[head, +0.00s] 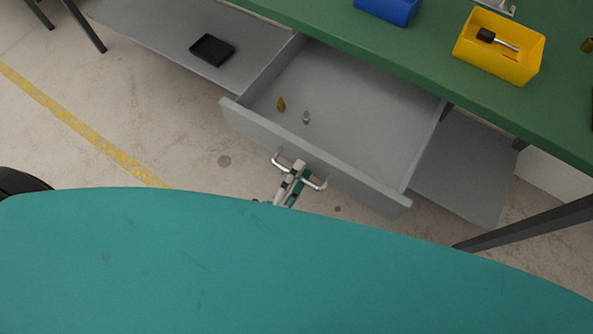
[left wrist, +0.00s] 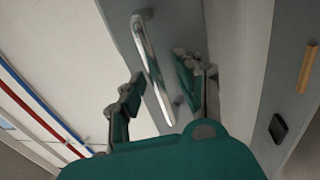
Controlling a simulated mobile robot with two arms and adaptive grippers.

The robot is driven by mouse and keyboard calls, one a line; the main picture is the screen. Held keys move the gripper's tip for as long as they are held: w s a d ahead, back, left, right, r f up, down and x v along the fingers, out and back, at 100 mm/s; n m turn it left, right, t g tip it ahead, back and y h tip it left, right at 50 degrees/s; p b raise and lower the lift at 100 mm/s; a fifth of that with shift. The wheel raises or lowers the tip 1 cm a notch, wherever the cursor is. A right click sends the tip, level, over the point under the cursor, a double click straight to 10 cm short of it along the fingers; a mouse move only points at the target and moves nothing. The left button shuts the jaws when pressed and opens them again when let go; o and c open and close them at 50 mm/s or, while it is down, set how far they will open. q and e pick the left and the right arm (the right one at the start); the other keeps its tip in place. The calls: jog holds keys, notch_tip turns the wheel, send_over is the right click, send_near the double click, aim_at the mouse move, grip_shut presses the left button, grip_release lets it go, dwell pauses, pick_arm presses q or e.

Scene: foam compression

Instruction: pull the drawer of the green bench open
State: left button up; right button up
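The green bench (head: 330,24) runs across the top right of the head view. Its grey drawer (head: 345,85) stands well out from under the top, with its inside in sight. The drawer front (head: 365,187) carries a curved metal handle (head: 318,184). My left gripper (head: 292,172) is at the handle. In the left wrist view its two fingers (left wrist: 158,80) stand apart on either side of the handle (left wrist: 146,45), with a gap showing, so it looks open around the bar. Contact is unclear. My right gripper is not in view.
The drawer holds a small orange-brown piece (head: 281,104) and a small grey piece (head: 306,118). A black tray (head: 212,49) lies on a grey shelf (head: 150,30). A yellow bin (head: 470,52) and a blue bin (head: 388,10) stand on the bench. Floor shows before the drawer.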

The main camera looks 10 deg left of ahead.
pick_arm(q)
jog(key=v, duration=1.2)
jog(key=w+a+f+m+g+y, duration=0.15)
jog(key=f+m+g, duration=0.3)
jog(key=f, duration=0.85)
jog(key=a+f+m+g, duration=0.35)
jog(key=f+m, duration=0.25)
jog(key=f, duration=0.7)
jog(key=s+a+f+m+g+y, duration=0.2)
jog(key=s+a+f+m+g, duration=0.1)
jog(key=s+f, duration=0.4)
jog(key=s+a+f+m+g+y, duration=0.2)
jog(key=s+a+f+g, duration=0.3)
jog(key=f, duration=0.6)
jog(key=shift+s+m+g+y, duration=0.35)
jog(key=shift+s+m+g, duration=0.3)
jog(key=shift+s+g, duration=0.55)
